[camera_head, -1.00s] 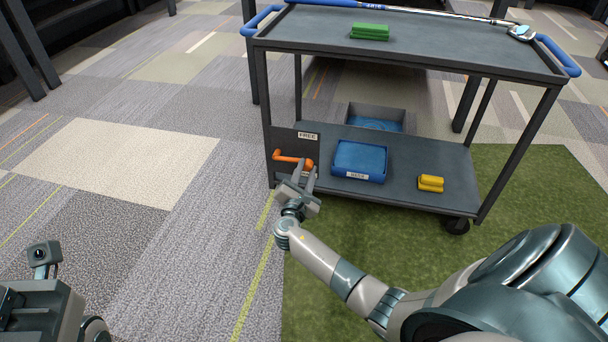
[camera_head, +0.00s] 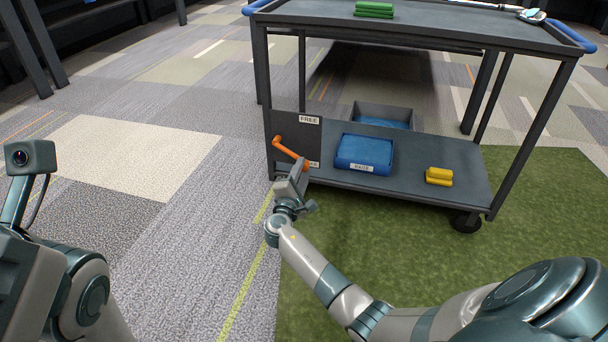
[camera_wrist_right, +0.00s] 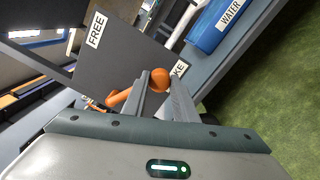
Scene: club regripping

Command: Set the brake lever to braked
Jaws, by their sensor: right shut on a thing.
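The orange brake lever (camera_head: 288,149) is on a dark panel at the cart's lower left corner. It slopes down to the right from its pivot, its knob end beside the lower label. My right gripper (camera_head: 303,167) is shut on this knob end. In the right wrist view the orange knob (camera_wrist_right: 160,77) sits between the two fingers (camera_wrist_right: 163,92). The upper label (camera_wrist_right: 96,30) reads FREE. The lower label (camera_wrist_right: 179,69) is partly hidden by the gripper and knob; only its last letters show. My left wrist is at the left edge; its fingers are out of view.
The dark cart (camera_head: 420,38) holds a green block (camera_head: 374,9) on top. Its lower shelf carries a blue labelled bin (camera_head: 364,153) and yellow blocks (camera_head: 439,176). A grey tray (camera_head: 383,114) with blue inside is behind. Open carpet lies left of the cart.

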